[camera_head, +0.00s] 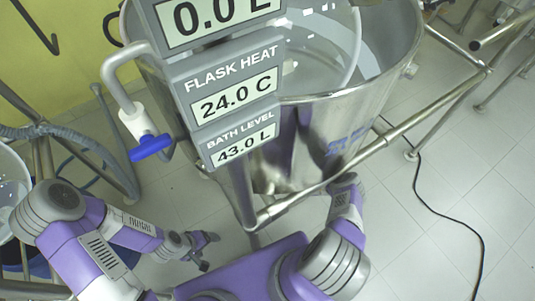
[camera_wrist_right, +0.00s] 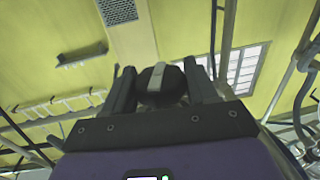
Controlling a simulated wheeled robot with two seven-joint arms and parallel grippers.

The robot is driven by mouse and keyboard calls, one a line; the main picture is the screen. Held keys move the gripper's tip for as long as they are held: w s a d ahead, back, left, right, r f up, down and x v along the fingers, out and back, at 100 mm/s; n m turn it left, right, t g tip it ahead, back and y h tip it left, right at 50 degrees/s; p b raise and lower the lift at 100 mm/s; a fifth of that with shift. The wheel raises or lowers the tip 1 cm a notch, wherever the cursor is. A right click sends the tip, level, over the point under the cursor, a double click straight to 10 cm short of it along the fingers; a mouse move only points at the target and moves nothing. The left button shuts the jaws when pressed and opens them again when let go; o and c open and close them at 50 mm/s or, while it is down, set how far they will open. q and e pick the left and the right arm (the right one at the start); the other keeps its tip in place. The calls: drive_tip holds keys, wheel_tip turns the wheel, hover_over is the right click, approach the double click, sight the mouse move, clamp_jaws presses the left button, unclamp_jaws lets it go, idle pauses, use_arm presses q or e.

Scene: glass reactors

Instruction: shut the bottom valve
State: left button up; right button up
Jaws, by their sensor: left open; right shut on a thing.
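In the right wrist view, my right gripper (camera_wrist_right: 162,78) is shut on a round black knob (camera_wrist_right: 172,92) with a pale stripe across it, one finger on each side. The knob appears to be the handle of the bottom valve; the valve body behind it is hidden. In the head view my right arm reaches under the steel bath (camera_head: 345,110), and the gripper and bottom valve are hidden there. My left gripper (camera_head: 208,251) is open and empty above the floor, left of the stand, away from the valve.
A display panel (camera_head: 222,84) reads flask heat 24.0 C and bath level 43.0 L. A blue-handled tap (camera_head: 150,147) hangs on a pipe to its left. Steel frame tubes (camera_head: 400,130) surround the bath.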

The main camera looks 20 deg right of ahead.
drive_tip(key=o, duration=0.7)
drive_tip(key=shift+o, duration=0.2)
